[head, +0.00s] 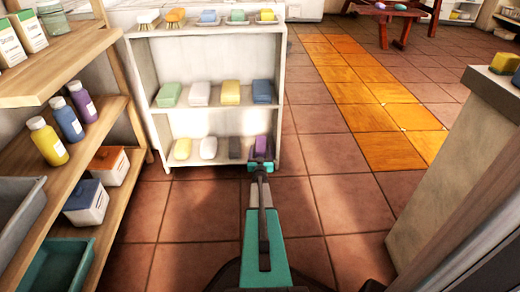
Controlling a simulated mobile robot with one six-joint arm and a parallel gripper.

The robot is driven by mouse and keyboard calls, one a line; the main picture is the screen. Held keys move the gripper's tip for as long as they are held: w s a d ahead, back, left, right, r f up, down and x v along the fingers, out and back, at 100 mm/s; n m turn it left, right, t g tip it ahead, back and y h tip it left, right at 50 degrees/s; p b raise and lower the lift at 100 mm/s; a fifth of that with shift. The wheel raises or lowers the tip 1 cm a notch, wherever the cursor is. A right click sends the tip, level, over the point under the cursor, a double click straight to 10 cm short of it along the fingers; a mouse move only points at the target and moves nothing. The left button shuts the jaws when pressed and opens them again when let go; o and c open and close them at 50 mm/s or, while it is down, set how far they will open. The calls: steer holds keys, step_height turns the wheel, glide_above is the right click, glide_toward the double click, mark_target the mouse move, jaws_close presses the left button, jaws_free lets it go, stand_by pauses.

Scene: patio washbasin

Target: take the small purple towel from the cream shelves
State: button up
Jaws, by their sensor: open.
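The cream shelves (207,60) stand ahead of me, left of the middle of the head view. The small purple towel (262,144) is at the right end of their lowest shelf, close to the right side panel. My gripper (260,163) is open at the front of that shelf, right before the purple towel. Its jaws partly hide the towel's lower part, and I cannot tell whether they touch it. A dark grey towel (235,148) lies just left of the purple one.
White (208,148) and yellow (182,149) items share the lowest shelf; several folded towels fill the shelf above. A wooden rack (100,122) with bottles and bins stands close on the left. A grey counter (475,150) stands on the right. The tiled floor between is clear.

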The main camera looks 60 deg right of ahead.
mark_target(261, 143)
steer(key=shift+b+x, duration=1.05)
steer(key=shift+x, duration=0.15)
steer(key=shift+w+d+f+b, duration=0.25)
steer(key=shift+w+d+b, duration=0.25)
steer(key=shift+d, duration=0.15)
steer(key=shift+w+d+r, duration=0.2)
steer(key=shift+w+d, duration=0.1)
steer(key=shift+d, duration=0.2)
steer(key=c, duration=1.1)
steer(key=shift+c, duration=0.2)
steer(key=shift+r, duration=0.1)
